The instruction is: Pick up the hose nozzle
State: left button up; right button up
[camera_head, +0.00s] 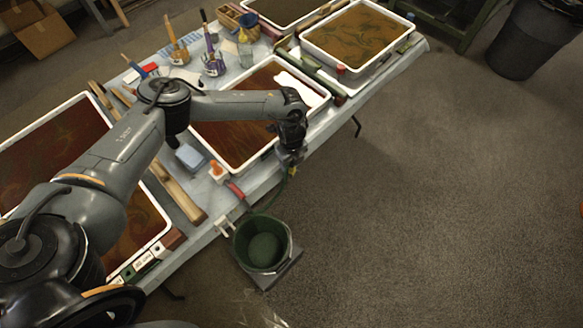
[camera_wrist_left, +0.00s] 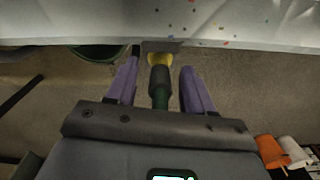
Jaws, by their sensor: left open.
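The hose nozzle (camera_wrist_left: 160,84) is dark green and black with a yellow collar. In the left wrist view it lies between the two purple fingers of my left gripper (camera_wrist_left: 158,72), below the edge of the cloth-covered table. The fingers are open, with a visible gap on each side of the nozzle. In the head view my left gripper (camera_head: 291,158) is at the table's front edge, and the nozzle there is mostly hidden and too small to make out clearly. My right gripper is not in view.
A green bucket (camera_head: 245,256) stands below the table's front edge. A white-rimmed tray (camera_head: 236,166) of dark red liquid lies under my left forearm. Other trays, brush jars and wooden strips crowd the table (camera_head: 233,208).

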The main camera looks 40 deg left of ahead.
pick_arm(q)
grip_shut()
